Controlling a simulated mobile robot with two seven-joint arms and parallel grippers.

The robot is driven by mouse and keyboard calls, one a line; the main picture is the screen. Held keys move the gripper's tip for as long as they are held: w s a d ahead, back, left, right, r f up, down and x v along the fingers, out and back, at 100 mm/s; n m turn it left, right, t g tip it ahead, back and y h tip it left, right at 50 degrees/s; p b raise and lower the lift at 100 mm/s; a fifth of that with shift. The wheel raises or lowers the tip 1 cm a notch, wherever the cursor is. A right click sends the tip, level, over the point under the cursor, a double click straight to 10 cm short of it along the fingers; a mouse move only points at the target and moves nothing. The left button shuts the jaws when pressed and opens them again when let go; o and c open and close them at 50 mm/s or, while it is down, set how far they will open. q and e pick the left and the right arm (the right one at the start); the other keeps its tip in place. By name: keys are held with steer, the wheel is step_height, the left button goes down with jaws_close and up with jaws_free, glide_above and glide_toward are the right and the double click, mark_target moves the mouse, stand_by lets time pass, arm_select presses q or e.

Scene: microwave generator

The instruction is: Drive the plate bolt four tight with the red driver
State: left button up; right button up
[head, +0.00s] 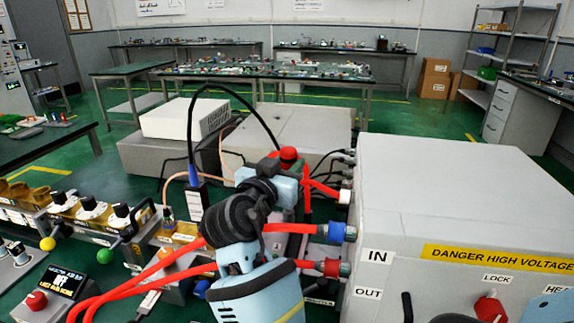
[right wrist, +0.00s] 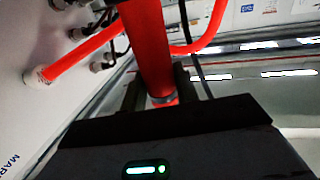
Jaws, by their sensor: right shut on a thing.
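My right gripper (head: 288,172) is beside the left face of the big grey cabinet. It is shut on the red driver (head: 288,154), whose rounded red end shows above the gripper in the head view. In the right wrist view the driver (right wrist: 146,40) is a thick red cylinder between the two dark fingers (right wrist: 155,92). My wrist and forearm cover much of the area below in the head view. I cannot make out the plate, plate bolt four or the driver's tip in either view. My left gripper is not in view.
The grey cabinet (head: 450,190) with a yellow danger label fills the right. Red hoses (head: 160,265) run to its blue and red fittings close to my wrist. A black cable (head: 235,92) arches behind the gripper. Grey boxes (head: 300,130) stand behind, and knobbed modules (head: 90,208) at left.

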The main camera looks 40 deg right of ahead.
mark_target(287, 150)
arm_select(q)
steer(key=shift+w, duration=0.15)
arm_select(e)
steer(key=shift+f, duration=0.2)
steer(key=shift+r+p, duration=0.8)
steer(key=shift+r, duration=0.75)
steer(key=shift+r+p, duration=0.55)
steer(key=shift+r, duration=0.5)
steer(key=shift+r+p, duration=0.5)
steer(key=shift+r, duration=0.45)
steer(key=shift+r+p, duration=0.6)
steer(key=shift+r, duration=0.6)
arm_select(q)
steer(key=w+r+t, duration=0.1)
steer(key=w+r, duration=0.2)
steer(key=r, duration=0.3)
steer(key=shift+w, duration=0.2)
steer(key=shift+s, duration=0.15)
